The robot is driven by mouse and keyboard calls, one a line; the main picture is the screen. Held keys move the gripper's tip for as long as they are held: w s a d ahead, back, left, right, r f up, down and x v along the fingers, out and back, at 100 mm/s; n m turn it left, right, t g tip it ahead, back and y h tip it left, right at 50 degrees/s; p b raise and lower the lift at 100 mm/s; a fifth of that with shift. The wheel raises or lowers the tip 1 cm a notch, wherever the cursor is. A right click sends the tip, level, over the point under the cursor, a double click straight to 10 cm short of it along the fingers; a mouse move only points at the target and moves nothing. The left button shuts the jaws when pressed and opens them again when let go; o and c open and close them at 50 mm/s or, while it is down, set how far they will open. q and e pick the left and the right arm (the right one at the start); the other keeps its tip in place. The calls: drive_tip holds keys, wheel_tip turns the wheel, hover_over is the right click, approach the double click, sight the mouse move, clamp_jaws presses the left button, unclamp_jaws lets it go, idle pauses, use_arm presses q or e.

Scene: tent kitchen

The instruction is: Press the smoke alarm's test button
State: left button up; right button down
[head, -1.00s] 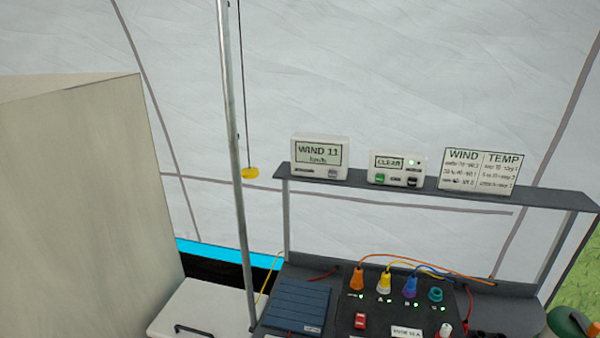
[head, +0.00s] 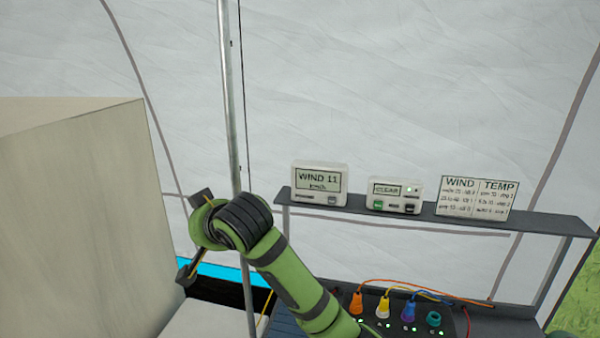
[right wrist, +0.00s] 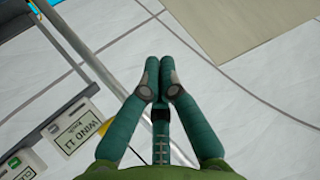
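A small white box reading CLEAR (head: 395,194) stands on the shelf, with a green button (head: 377,204), a black button (head: 409,208) and a small green light. No label readable here names it a smoke alarm. Its corner shows at the lower left of the right wrist view (right wrist: 22,164). My right gripper (right wrist: 160,76) has its two green fingers together at the tips, nothing visible between them. In the head view its arm reaches up to the pole, left of the boxes; the fingers are hidden there. My left gripper is not in view.
A WIND 11 display (head: 319,183) and a WIND/TEMP card (head: 477,196) flank the CLEAR box on the grey shelf (head: 525,219). A metal pole (head: 229,120) stands close to my arm. A beige cabinet (head: 80,220) fills the left. Coloured plugs (head: 383,305) stand below.

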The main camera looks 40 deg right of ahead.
drive_tip(key=d+r+m+t, duration=0.3)
drive_tip(key=r+m+t, duration=0.1)
drive_tip(key=r, duration=2.7)
drive_tip(key=s+d+r+m+t+h, duration=0.1)
drive_tip(key=s+d+r+m+t, duration=0.1)
drive_tip(key=s+r, duration=0.6)
drive_tip(key=s+d+r+m+t+h, duration=0.1)
drive_tip(key=s+d+r+m+t, duration=0.1)
drive_tip(key=s+r, duration=0.7)
wheel_tip(320, 180, up, 8)
drive_tip(key=shift+d+r+m+t+h, duration=0.2)
drive_tip(key=shift+d+m+t+h, duration=0.1)
drive_tip(key=shift+d+m, duration=0.7)
drive_tip(key=shift+w, duration=0.15)
drive_tip(key=shift+d, duration=0.1)
